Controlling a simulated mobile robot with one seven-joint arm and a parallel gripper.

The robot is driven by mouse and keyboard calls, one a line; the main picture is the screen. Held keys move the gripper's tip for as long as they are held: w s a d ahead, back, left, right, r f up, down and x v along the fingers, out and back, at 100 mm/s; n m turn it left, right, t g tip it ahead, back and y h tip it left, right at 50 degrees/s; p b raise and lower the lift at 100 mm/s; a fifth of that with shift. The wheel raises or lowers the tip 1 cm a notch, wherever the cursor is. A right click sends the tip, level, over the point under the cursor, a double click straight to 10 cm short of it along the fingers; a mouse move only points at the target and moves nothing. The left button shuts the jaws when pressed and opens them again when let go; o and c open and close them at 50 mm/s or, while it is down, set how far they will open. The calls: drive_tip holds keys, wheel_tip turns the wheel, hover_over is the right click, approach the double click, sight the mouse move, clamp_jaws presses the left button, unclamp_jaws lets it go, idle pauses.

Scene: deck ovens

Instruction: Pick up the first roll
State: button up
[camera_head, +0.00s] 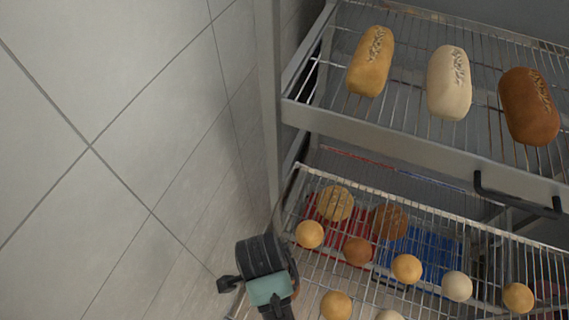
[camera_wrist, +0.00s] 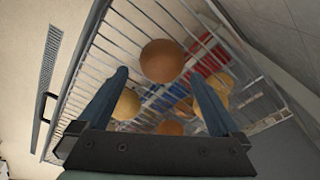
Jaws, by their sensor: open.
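Several round rolls lie on the lower wire rack. In the head view they include a pale golden roll (camera_head: 310,234), a brown roll (camera_head: 357,251), a golden roll (camera_head: 407,268) and a pale roll (camera_head: 457,286). Which one is the first roll cannot be told. My gripper (camera_wrist: 158,76) is open and empty in the wrist view. A brown roll (camera_wrist: 162,60) shows between and beyond its fingertips, and a tan roll (camera_wrist: 128,104) is partly hidden by the left finger. In the head view my gripper is over the rack's left end, its fingers hidden.
An upper rack (camera_head: 400,142) holds a golden loaf (camera_head: 371,61), a pale loaf (camera_head: 449,83) and a dark loaf (camera_head: 529,106). Its front rail has a black handle (camera_head: 515,198). Red and blue items (camera_head: 420,250) lie below the lower rack. A tiled surface (camera_head: 110,130) is at left.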

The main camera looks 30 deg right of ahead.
drive_tip(key=shift+d+f+p, duration=0.15)
drive_tip(key=shift+f+p, duration=0.05)
drive_tip(key=shift+f, duration=1.15)
drive_tip(key=shift+d+f+p, duration=0.15)
drive_tip(key=shift+f+p, duration=0.05)
drive_tip(key=shift+f, duration=1.1)
drive_tip(key=c, duration=1.2)
